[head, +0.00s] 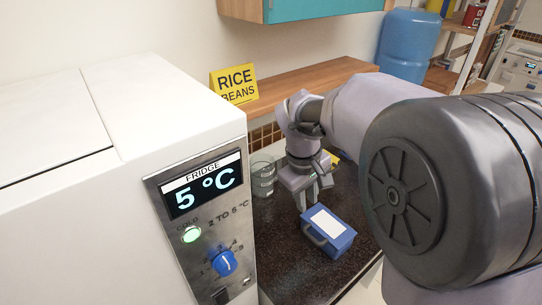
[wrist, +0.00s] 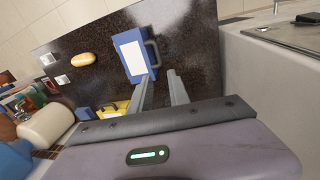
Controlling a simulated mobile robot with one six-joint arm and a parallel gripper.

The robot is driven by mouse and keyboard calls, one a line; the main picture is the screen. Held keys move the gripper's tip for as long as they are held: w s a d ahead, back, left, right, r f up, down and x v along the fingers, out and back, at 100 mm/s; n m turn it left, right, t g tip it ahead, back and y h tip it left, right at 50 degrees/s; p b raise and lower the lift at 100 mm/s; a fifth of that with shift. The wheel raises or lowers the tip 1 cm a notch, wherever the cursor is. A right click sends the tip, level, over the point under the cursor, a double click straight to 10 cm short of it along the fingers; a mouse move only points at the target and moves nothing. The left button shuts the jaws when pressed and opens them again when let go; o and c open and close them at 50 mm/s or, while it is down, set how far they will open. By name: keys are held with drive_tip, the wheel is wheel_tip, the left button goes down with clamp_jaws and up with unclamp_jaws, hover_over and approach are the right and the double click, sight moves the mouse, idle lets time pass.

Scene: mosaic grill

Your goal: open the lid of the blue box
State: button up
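The blue box (head: 329,231) stands on the dark speckled counter, with a white label on its top and a grey handle on its side. It also shows in the wrist view (wrist: 134,56), with the handle at its right. Its lid looks shut. My gripper (head: 315,203) is just behind and above the box in the head view. In the wrist view its two fingers (wrist: 164,86) are apart with nothing between them, their tips near the box's lower right corner. I cannot tell whether a finger touches the box.
The white fridge unit (head: 120,180) fills the left. Glass containers (head: 263,176) stand on the counter (head: 275,255) behind the box. A yellow box (wrist: 112,108) and a bread-like item (wrist: 83,59) lie nearby. A wooden shelf (head: 300,95) with a yellow sign (head: 234,86) is above.

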sight(311, 236)
drive_tip(key=shift+n, duration=0.3)
drive_tip(key=d+f+b, duration=0.1)
drive_tip(key=f+b, duration=0.1)
drive_tip(key=f, duration=0.4)
drive_tip(key=w+d+f+b, duration=0.1)
drive_tip(key=f+b, duration=0.1)
drive_tip(key=f, duration=0.3)
drive_tip(key=w+d+f+b, duration=0.1)
drive_tip(key=f+b, duration=0.1)
drive_tip(key=f, duration=0.4)
drive_tip(key=shift+w+d+f, duration=0.1)
drive_tip(key=shift+w+f, duration=0.1)
drive_tip(key=shift+f, duration=0.15)
clamp_jaws()
